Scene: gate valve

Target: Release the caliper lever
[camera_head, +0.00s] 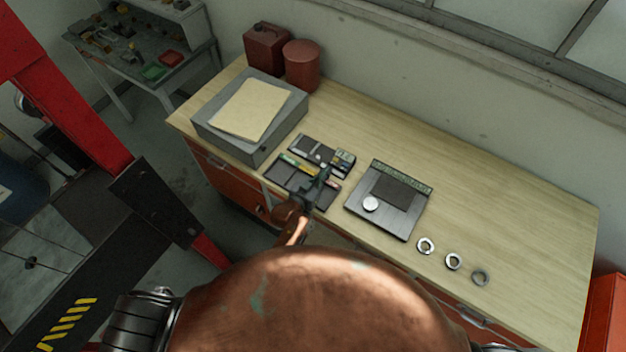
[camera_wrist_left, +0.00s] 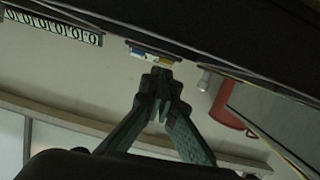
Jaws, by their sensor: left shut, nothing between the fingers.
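My left gripper (camera_head: 325,172) is shut and empty, over the dark flat case (camera_head: 278,174) on the wooden workbench. In the left wrist view its green fingers (camera_wrist_left: 160,76) meet at the tips, just below a small blue, white and yellow piece (camera_wrist_left: 150,55) on a long dark edge (camera_wrist_left: 240,45). I cannot tell whether the fingertips touch it. The case holds slim coloured strips and small pieces, partly hidden by the gripper. I cannot make out a caliper lever for certain in either view. My right gripper is not in view.
A grey plate (camera_head: 405,221) with a round silver disc (camera_head: 370,204) lies right of the case. Several metal rings (camera_head: 426,246) lie farther right. A grey box (camera_head: 212,146) with papers (camera_head: 250,108) and red cans (camera_head: 301,66) stand behind left. The bench's back right is clear.

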